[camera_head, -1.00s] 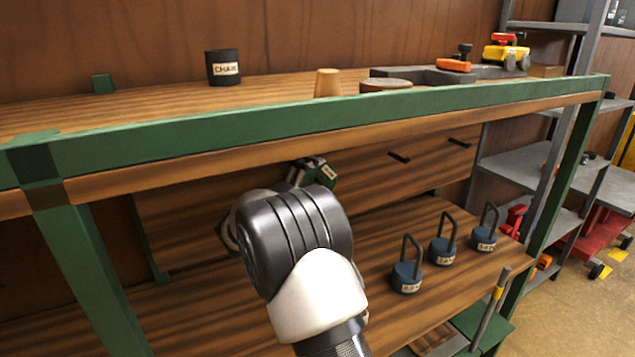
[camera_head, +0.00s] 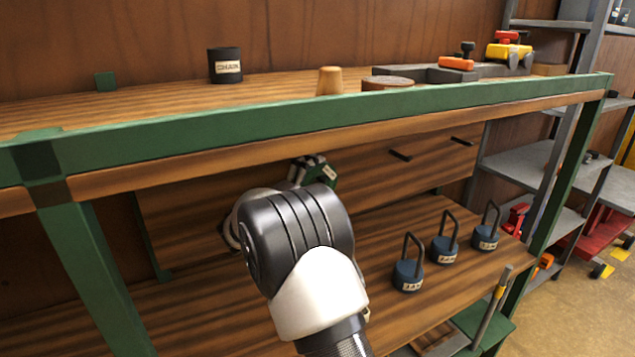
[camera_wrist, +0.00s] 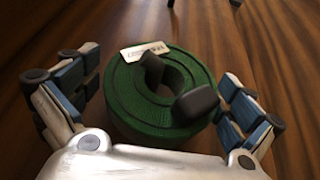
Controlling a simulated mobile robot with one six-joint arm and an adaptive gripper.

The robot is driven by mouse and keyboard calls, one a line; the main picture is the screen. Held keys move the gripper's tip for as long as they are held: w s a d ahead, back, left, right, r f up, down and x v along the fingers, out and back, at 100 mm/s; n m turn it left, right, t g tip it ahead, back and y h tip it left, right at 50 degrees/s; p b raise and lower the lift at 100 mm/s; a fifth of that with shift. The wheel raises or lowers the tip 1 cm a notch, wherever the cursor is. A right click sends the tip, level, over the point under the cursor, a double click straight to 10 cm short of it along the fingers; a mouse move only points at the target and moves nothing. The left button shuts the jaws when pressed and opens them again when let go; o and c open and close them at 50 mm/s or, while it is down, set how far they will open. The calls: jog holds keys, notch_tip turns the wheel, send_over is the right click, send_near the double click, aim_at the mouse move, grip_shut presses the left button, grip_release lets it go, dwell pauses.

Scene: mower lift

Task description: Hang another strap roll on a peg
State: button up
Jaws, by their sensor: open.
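A green strap roll (camera_wrist: 150,112) with a white label fills the middle of the wrist view, its hole facing the camera. Dark stubby pieces show at its hole and front face; I cannot tell whether they are a peg. My gripper (camera_wrist: 160,98) is open, with one finger on each side of the roll and gaps between. In the head view, a small part of the roll (camera_head: 331,176) shows beyond my wrist, which hides most of it and the gripper. Two bare dark pegs, the left (camera_head: 400,156) and the right (camera_head: 461,141), stick out of the wooden back panel.
The bench top's green front rail (camera_head: 330,121) runs above my arm. Several blue weights with tall handles (camera_head: 408,275) stand on the lower shelf to the right. A chain tin (camera_head: 225,66) stands on the bench top. A green leg (camera_head: 95,270) is at left.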

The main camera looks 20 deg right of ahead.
jog(key=shift+a, duration=0.15)
jog(key=r+v, duration=0.1)
jog(key=v, duration=1.1)
jog(key=s, duration=0.7)
jog(key=shift+d+f, duration=0.2)
jog(key=shift+f, duration=0.3)
jog(key=s+d+f+m+g+y, duration=0.1)
jog(key=s+d+m+g+y, duration=0.2)
jog(key=s, duration=0.7)
jog(key=s+d+f+m+g+y, duration=0.1)
jog(key=s+d+g+y, duration=0.25)
jog(key=s, duration=0.65)
jog(key=s+a+f+m+t+y, duration=0.1)
jog(key=s+a+f+t+y, duration=0.1)
jog(key=s+a+y, duration=0.8)
jog(key=s+a+t, duration=0.1)
jog(key=a, duration=0.4)
jog(key=shift+s+f, duration=0.25)
jog(key=shift+f, duration=0.05)
